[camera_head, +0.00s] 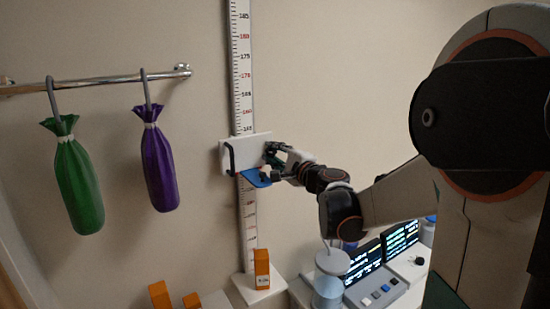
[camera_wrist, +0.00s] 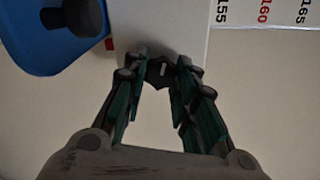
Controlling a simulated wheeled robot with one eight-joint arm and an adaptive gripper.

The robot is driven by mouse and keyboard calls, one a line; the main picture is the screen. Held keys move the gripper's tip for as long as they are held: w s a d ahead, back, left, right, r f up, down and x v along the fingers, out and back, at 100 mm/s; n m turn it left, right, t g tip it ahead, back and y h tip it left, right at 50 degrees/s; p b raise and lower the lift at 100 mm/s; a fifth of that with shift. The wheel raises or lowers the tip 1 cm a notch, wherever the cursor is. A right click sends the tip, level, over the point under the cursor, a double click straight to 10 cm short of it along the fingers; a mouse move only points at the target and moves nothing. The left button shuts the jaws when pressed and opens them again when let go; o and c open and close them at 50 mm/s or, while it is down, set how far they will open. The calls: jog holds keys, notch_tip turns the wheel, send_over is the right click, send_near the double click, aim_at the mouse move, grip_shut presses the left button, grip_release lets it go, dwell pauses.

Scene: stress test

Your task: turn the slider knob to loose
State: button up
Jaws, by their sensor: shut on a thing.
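A white slider block (camera_head: 235,152) sits on the vertical measuring scale (camera_head: 241,70) on the wall. My gripper (camera_head: 270,150) is at the right end of the block. In the wrist view the green-padded fingers (camera_wrist: 160,70) are shut on a small dark knob (camera_wrist: 158,73) with a white mark, beside the white block (camera_wrist: 165,25). The fingers hide the knob's sides. I cannot read any label for loose. A blue plate (camera_head: 257,178) sticks out below the block, and it shows in the wrist view (camera_wrist: 40,55) with a black knob-like part (camera_wrist: 80,18) on it.
A green bag (camera_head: 77,185) and a purple bag (camera_head: 158,165) hang from a metal rail (camera_head: 110,82) at the left. Below are an orange box (camera_head: 262,268) on a white base, a grey-lidded jar (camera_head: 328,285) and consoles with lit screens (camera_head: 364,262). The wall around the scale is clear.

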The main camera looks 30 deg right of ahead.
jog(key=shift+n+b, duration=0.3)
jog(key=shift+n, duration=1.2)
jog(key=shift+r, duration=0.1)
jog(key=o, duration=1.1)
jog(key=shift+c, duration=0.2)
